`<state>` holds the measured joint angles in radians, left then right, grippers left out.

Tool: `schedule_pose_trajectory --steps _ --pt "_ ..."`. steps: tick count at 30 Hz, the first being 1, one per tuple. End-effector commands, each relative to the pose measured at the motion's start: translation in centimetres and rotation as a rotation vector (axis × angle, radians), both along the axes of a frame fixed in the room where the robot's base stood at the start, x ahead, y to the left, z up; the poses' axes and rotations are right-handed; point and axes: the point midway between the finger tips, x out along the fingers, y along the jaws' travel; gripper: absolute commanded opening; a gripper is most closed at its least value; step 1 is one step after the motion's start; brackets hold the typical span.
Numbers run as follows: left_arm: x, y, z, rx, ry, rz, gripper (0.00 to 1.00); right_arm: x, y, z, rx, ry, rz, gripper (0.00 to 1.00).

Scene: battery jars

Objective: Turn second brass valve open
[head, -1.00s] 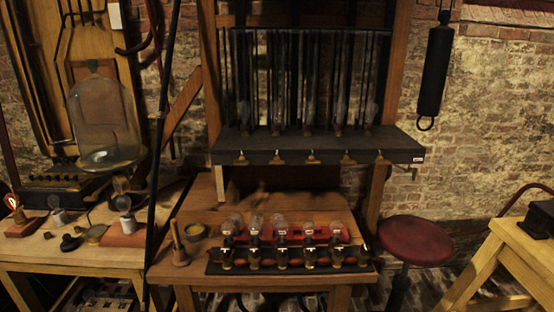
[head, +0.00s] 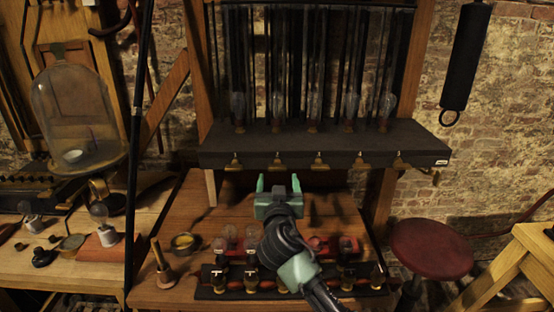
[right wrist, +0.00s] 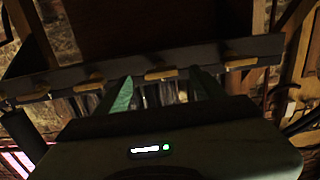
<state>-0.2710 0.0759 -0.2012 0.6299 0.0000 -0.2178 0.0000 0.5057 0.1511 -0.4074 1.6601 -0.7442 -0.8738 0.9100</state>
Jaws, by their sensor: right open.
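Several brass valves line the front edge of a dark shelf (head: 330,146). In the head view the second brass valve (head: 278,162) from the left has its handle lying roughly level. My right gripper (head: 278,184) is open and empty just below it, fingers pointing up on either side of its line. In the right wrist view one brass valve (right wrist: 162,74) lies between and beyond the open fingers (right wrist: 165,88). I cannot see any contact. My left gripper is not in view.
Glass bulbs stand on the shelf above the valves. Below, my right arm partly hides a bulb rack (head: 236,280) on the wooden bench (head: 190,215). A wooden-handled tool (head: 160,265) and a small bowl (head: 184,242) are at left; a red stool (head: 432,250) is at right.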

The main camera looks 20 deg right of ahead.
Motion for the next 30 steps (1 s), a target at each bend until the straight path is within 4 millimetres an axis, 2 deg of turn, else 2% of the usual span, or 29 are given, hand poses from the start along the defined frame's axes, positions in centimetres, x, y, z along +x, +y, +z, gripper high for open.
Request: schedule_pose_trajectory --steps 2,4,9,12,16,21,23,29,30 --pt "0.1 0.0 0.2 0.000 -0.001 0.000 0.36 0.6 -0.1 0.4 -0.003 -0.006 0.001 0.69" --pt "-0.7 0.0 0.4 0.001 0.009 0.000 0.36 1.3 -0.3 0.4 -0.004 -0.005 0.000 0.69" --pt "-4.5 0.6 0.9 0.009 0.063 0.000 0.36 3.8 -1.0 0.4 -0.005 -0.003 0.000 0.69" --pt "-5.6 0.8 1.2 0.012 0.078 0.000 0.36 5.2 -1.5 0.4 -0.003 -0.003 -0.001 0.69" --pt "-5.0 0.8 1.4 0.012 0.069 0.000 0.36 6.6 -1.8 0.2 -0.002 -0.003 -0.001 0.69" --pt "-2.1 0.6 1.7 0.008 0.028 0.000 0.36 7.4 -2.1 0.1 -0.001 -0.004 0.001 0.69" --pt "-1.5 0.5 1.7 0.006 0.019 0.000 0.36 7.5 -2.1 0.1 -0.001 -0.003 0.000 0.69" --pt "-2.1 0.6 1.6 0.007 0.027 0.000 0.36 7.5 -2.1 0.0 -0.001 -0.003 0.001 0.69" --pt "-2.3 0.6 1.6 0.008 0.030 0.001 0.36 7.5 -2.1 0.0 -0.001 -0.003 0.001 0.61"
